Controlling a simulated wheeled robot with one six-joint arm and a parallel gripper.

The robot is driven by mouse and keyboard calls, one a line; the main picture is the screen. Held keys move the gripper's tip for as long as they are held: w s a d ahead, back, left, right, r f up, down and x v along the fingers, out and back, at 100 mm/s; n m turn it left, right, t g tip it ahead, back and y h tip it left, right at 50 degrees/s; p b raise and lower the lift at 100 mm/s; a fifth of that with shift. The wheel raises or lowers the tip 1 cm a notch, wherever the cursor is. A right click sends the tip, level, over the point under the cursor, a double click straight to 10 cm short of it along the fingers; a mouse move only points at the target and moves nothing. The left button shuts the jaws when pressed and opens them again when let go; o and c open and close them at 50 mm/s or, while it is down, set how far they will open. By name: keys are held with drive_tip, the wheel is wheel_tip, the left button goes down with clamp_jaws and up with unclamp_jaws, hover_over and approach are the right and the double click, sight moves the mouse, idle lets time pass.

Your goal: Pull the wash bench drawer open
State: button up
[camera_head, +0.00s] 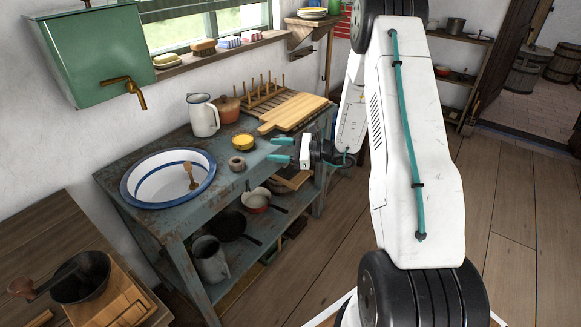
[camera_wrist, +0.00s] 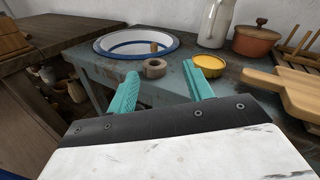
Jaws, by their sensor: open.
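The wash bench (camera_head: 172,222) is a worn blue-grey wooden table along the wall, with a lower shelf. Its top and front edge also show in the wrist view (camera_wrist: 172,84). I cannot clearly make out the drawer front or its handle; the bench front is narrow and partly hidden by my gripper. My gripper (camera_head: 274,150) has teal fingers, parted and empty, at the front edge of the bench, right of the basin. In the wrist view the fingers (camera_wrist: 160,76) point toward the bench, with a small brown ring-shaped thing (camera_wrist: 155,68) beyond them.
On the bench stand a blue-rimmed basin (camera_head: 145,188), a white jug (camera_head: 203,116), a yellow tin (camera_head: 243,141), a brown pot (camera_head: 227,109) and a cutting board (camera_head: 293,111). Pans and a jug fill the shelf below. The wooden floor (camera_head: 510,215) at right is clear.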

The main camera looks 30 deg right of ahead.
sight(286, 164)
drive_tip(key=d+f+m+t+h, duration=0.5)
drive_tip(key=d+f+m+h, duration=0.25)
drive_tip(key=d+f, duration=0.55)
drive_tip(key=shift+m+y, duration=0.35)
drive_tip(key=shift+m, duration=0.2)
drive_tip(key=w+a, duration=0.1)
drive_tip(key=w, duration=0.1)
drive_tip(key=w+a+f, duration=0.1)
drive_tip(key=w, duration=0.1)
drive_tip(key=w+a+f, duration=0.1)
drive_tip(key=w+a, duration=0.1)
drive_tip(key=w, duration=0.1)
drive_tip(key=shift+f, duration=0.15)
